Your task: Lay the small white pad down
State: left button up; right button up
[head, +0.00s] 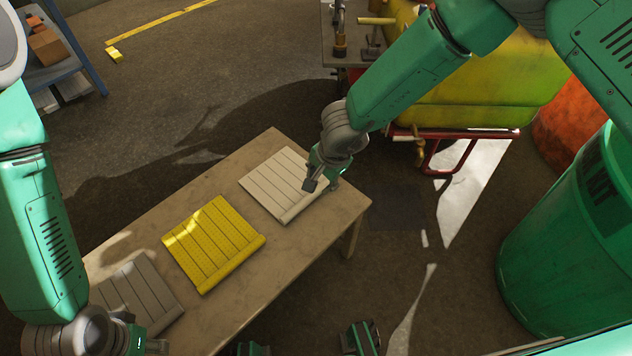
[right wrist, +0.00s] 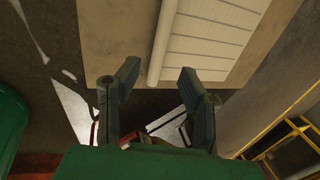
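The white pad (head: 272,180), ribbed with a rolled front edge, lies flat on the wooden table (head: 247,300) near its far right end. My right gripper (head: 322,186) is at the pad's right corner. In the right wrist view the fingers of this gripper (right wrist: 159,76) are spread apart, with the end of the pad's rolled edge (right wrist: 162,45) between them and gaps on both sides. I see no finger contact. My left gripper (head: 150,345) is at the bottom left, near the grey pad; its fingers are cut off by the picture edge.
A yellow pad (head: 213,243) and a grey pad (head: 137,293) lie on the same table, left of the white one. A green bin (head: 545,260) stands at the right. A yellow-green tank (head: 490,90) on a red frame stands behind the table.

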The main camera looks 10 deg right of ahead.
jog(key=shift+v, duration=0.8)
jog(key=s+d+f+n+h, duration=0.2)
jog(key=s+d+f+n, duration=0.1)
jog(key=s+d, duration=0.4)
jog(key=s+d+f+n+h, duration=0.1)
jog(key=s+d+f+n, duration=0.2)
jog(key=s+d, duration=0.35)
jog(key=s+d+r+n+g, duration=0.1)
jog(key=s+d+n, duration=0.1)
jog(key=s, duration=0.6)
jog(key=s+d+r+n+y, duration=0.1)
jog(key=s+d+r+n, duration=0.1)
jog(key=s, duration=0.7)
jog(key=shift+d+n+g, duration=0.4)
jog(key=shift+d+n, duration=0.25)
jog(key=shift+n, duration=0.05)
